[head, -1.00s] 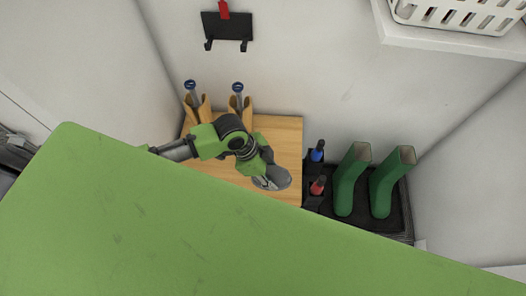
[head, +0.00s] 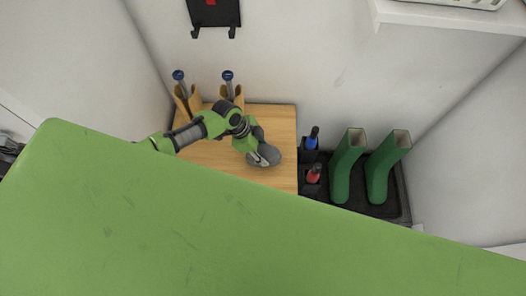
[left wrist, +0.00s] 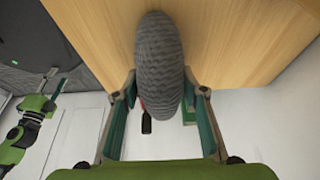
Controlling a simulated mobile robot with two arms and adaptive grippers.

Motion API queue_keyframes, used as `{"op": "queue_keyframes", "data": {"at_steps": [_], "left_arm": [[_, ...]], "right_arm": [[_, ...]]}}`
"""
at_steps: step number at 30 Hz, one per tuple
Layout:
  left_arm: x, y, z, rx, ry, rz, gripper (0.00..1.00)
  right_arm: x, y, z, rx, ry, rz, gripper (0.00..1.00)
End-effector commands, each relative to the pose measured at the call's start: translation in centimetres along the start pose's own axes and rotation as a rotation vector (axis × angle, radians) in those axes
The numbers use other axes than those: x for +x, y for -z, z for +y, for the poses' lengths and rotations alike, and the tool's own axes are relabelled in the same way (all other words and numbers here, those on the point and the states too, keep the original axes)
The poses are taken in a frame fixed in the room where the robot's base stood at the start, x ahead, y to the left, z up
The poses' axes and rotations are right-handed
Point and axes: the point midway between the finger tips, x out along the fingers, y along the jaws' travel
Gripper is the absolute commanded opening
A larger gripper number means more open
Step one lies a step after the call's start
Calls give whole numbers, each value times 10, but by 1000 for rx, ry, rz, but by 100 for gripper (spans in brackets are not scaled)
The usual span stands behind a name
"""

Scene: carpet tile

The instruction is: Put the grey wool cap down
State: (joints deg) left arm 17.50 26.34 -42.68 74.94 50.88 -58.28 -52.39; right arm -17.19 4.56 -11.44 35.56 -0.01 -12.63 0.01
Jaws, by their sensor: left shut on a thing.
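The grey wool cap (head: 264,158) is ribbed and rounded. It shows in the head view above the right part of the wooden bench top (head: 282,125). In the left wrist view the cap (left wrist: 159,65) stands on edge between the two fingers. My left gripper (head: 259,152) is shut on the cap, and it also shows in the left wrist view (left wrist: 160,88). I cannot tell whether the cap touches the wood. Part of an arm, likely my right one, shows at the left of the left wrist view; its gripper (left wrist: 56,77) is too small to read.
A black tray (head: 405,205) right of the bench holds green boots (head: 381,170), a blue-topped item (head: 312,138) and a red one (head: 314,174). Two wooden holders (head: 187,103) with blue-topped items stand at the back left. A white shelf (head: 450,20) juts from the wall.

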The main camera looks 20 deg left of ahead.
Motion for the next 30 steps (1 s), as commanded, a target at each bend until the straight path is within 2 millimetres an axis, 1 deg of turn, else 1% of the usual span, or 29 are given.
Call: {"op": "queue_keyframes", "data": {"at_steps": [5,9,10,12,23,26,30], "left_arm": [[-1,0,0,0,1,0,18],[3,-1,0,0,0,0,18],[3,-2,0,0,0,0,42],[2,-1,0,0,0,-1,56],[0,0,0,0,0,0,56],[-7,1,0,-1,1,-1,56],[-26,2,0,-1,1,-2,56]], "right_arm": [[0,0,0,0,0,0,40],[3,0,0,0,0,1,40],[3,0,0,0,0,1,40],[2,0,0,0,0,1,40],[0,0,0,0,0,1,40],[-6,1,0,0,0,1,40],[-23,2,0,0,0,0,40]]}}
